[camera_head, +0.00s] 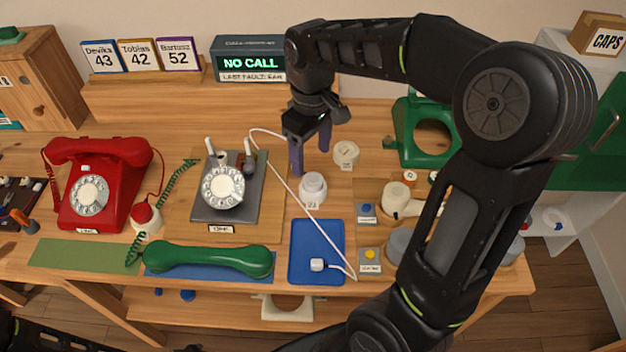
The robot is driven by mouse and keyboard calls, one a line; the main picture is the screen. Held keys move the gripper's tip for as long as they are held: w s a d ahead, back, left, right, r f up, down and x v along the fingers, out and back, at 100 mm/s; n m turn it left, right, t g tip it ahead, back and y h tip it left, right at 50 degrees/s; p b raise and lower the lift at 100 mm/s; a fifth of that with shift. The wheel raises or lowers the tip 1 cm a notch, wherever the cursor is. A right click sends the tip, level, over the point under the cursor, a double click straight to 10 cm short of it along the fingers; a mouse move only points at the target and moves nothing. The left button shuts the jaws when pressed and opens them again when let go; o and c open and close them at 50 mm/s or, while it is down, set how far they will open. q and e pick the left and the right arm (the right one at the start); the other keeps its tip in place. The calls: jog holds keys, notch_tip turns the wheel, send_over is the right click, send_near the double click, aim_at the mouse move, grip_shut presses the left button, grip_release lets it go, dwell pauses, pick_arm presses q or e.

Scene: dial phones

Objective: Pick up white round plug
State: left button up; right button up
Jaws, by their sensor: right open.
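A white round plug-like piece (312,184) with a small label on its front stands on the wooden table, right of the dial phone's grey base. A flatter cream round piece (345,153) with a label sits behind it to the right. I cannot tell for sure which of the two is the plug. My right gripper (310,160) points down with its purple fingers apart and nothing between them. It is just behind the white piece and left of the cream one. My left gripper does not show.
A grey dial phone (222,188), a red phone (95,180), a green handset (208,261) and a green phone shell (403,135) stand around. My right arm covers the table's right side.

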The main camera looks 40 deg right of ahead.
aim_at(312, 179)
jog(key=shift+f, duration=0.85)
jog(key=shift+s+f, duration=0.1)
jog(key=shift+f, duration=2.55)
jog(key=shift+c, duration=0.6)
jog(key=c, duration=1.2)
